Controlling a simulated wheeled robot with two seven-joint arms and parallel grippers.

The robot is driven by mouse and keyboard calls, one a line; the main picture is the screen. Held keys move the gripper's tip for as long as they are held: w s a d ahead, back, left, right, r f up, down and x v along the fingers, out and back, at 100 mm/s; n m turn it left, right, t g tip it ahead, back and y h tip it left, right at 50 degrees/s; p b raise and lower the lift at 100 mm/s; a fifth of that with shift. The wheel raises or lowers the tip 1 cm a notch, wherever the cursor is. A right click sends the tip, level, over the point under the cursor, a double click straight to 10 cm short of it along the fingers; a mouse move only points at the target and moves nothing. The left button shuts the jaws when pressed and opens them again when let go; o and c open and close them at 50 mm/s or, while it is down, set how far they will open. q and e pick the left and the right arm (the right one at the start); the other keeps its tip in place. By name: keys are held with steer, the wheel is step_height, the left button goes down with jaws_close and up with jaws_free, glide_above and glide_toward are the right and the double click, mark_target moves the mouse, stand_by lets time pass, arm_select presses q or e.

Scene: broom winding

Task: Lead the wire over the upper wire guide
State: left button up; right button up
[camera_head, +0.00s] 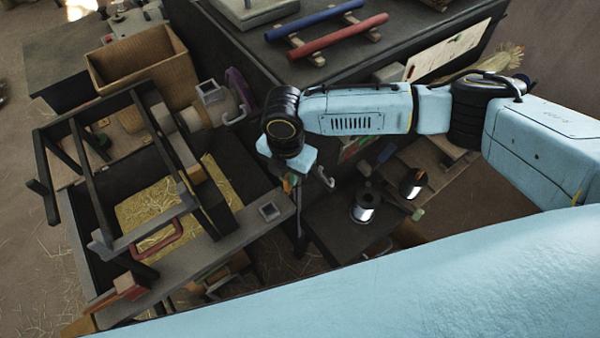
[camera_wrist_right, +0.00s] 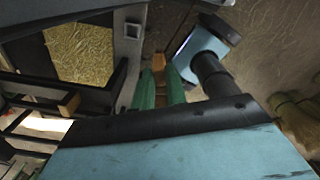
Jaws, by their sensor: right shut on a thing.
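My right gripper (camera_head: 290,184) points down beside the right edge of the dark machine frame, below my light-blue wrist. In the right wrist view its two green fingers (camera_wrist_right: 160,82) are close together, with a small orange-brown piece (camera_wrist_right: 158,64) between their tips. I take this piece as the thing it is shut on. Two dark and silver spools, one nearer (camera_head: 364,208) and one farther (camera_head: 412,184), stand right of the gripper. A pale hook (camera_head: 324,178) shows just right of it; I cannot tell if it is the upper wire guide. No wire can be made out. My left gripper is out of view.
The machine frame holds straw (camera_head: 152,208); the straw also shows in the wrist view (camera_wrist_right: 80,52). A brown box (camera_head: 145,65) stands behind. A bench with red (camera_head: 338,37) and blue rods (camera_head: 314,19) is at the back.

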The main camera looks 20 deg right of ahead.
steer(key=a+b, duration=0.3)
steer(key=a, duration=0.2)
steer(key=w+a+r+p, duration=0.15)
steer(key=r+p, duration=0.25)
steer(key=r, duration=0.8)
steer(key=w+r+p, duration=0.2)
steer(key=r+p, duration=0.2)
steer(key=r, duration=0.9)
steer(key=w+a, duration=0.7)
steer(key=w, duration=0.5)
step_height(320, 180, down, 7)
steer(key=b, duration=0.3)
steer(key=shift+s+d+f+b, duration=0.15)
steer(key=shift+s+f+b, duration=0.1)
steer(key=shift+b, duration=0.15)
